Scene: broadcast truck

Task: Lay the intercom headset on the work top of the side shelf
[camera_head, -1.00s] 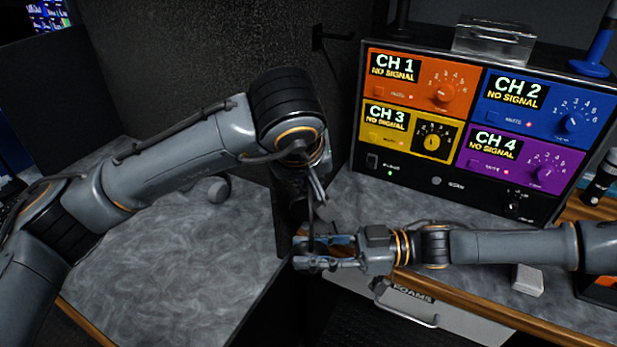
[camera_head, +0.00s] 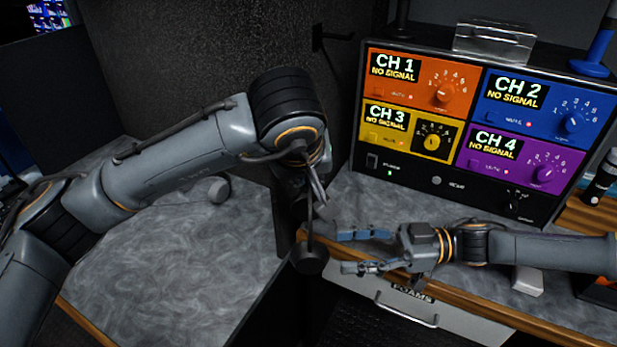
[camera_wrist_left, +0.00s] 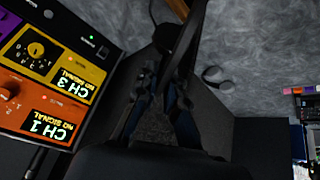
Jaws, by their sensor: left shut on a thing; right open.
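The dark intercom headset (camera_head: 310,262) hangs below my left gripper (camera_head: 316,192) in the head view, in front of the gap between two grey tops. A round dark ear cup shows at its lower end. My left gripper is shut on it. In the left wrist view, dark headset parts (camera_wrist_left: 172,38) show beyond the fingers (camera_wrist_left: 160,100); the grip point is hard to make out. My right gripper (camera_head: 350,253) is open and empty, just right of the headset and apart from it. A grey marbled work top (camera_head: 180,275) lies at left, under my left arm.
A rounded grey item (camera_head: 218,190) lies at the left top's back. At right, another grey top (camera_head: 460,283) carries a four-channel panel (camera_head: 440,185) and a small pale block (camera_head: 527,280). A drawer handle (camera_head: 407,311) sticks out below. The left top's front is clear.

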